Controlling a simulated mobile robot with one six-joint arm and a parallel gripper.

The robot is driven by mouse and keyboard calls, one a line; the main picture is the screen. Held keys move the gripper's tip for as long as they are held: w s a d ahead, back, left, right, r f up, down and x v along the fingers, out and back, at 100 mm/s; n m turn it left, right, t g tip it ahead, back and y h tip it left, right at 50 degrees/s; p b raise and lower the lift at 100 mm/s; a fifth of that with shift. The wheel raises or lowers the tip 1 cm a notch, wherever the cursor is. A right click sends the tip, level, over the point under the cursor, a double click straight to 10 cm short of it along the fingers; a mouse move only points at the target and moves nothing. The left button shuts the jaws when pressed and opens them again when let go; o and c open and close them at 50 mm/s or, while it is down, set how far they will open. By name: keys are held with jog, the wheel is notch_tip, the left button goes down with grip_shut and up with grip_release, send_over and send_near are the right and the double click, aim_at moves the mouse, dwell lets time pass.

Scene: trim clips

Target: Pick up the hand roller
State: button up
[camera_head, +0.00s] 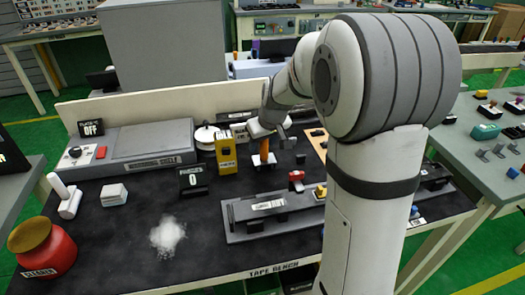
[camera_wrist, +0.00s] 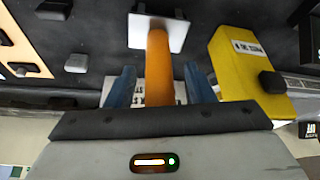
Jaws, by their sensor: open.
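An upright orange handle (camera_wrist: 159,72) on a white square plate (camera_wrist: 172,32) is probably the hand roller; no roller part is clear. In the head view the orange handle (camera_head: 264,150) stands on the dark bench mat, right of a yellow box. My gripper (camera_wrist: 160,78) is open. Its two blue fingers lie on either side of the orange handle, with gaps visible on both sides. In the head view my gripper (camera_head: 266,132) is low over the handle, and its fingers are hard to make out.
The yellow box (camera_head: 226,153) stands close beside the handle; it also shows in the wrist view (camera_wrist: 243,62). A grey fixture (camera_head: 240,224) lies in front. A white cylinder-shaped tool (camera_head: 70,204) and a red jar (camera_head: 50,250) are at left. The mat's front middle holds white powder (camera_head: 167,236).

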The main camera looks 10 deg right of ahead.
grip_shut()
dwell(0.4)
notch_tip(320, 180, up, 10)
jog(key=shift+r, duration=0.1)
jog(key=c, duration=0.6)
grip_release()
jog(key=shift+c, duration=0.2)
grip_shut()
jog(key=shift+s, duration=0.1)
